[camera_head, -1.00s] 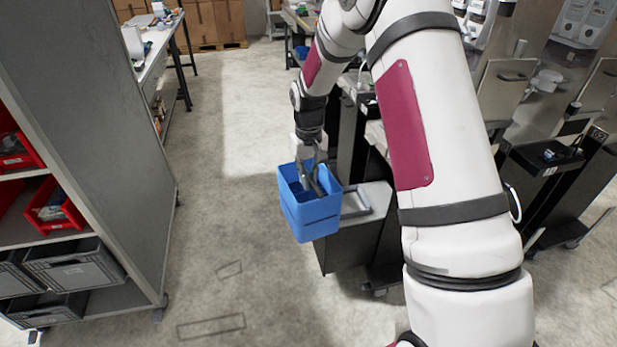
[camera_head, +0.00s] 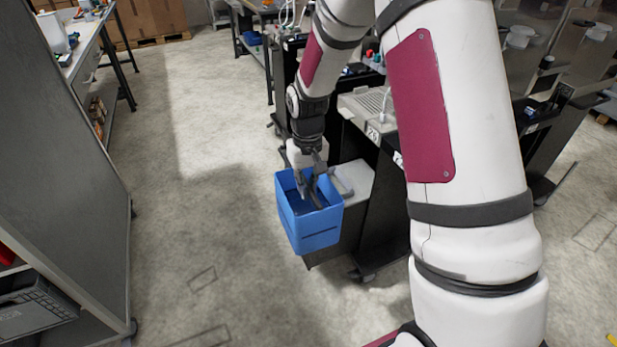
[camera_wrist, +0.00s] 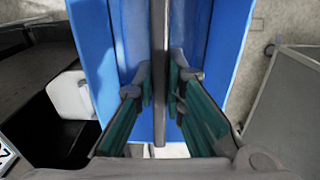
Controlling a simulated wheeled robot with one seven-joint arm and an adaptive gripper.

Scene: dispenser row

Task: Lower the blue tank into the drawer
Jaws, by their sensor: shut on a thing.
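The blue tank (camera_head: 312,232) is an open-topped box and hangs upright from my gripper (camera_head: 311,186) in the head view. My gripper reaches down into its top and is shut on a thin grey divider or handle inside it. In the wrist view my gripper (camera_wrist: 160,95) has its green-lined fingers on both sides of that grey strip, between the blue walls of the tank (camera_wrist: 95,60). The drawer (camera_head: 352,180), grey with a bar handle, juts from a black dispenser unit just behind and right of the tank. The tank hides part of it, so I cannot tell how they overlap.
A grey shelf unit (camera_head: 60,150) stands on the left, with a workbench (camera_head: 85,45) behind it. Black dispenser units (camera_head: 385,215) line the right, partly hidden by my arm. The concrete floor (camera_head: 215,130) between is clear.

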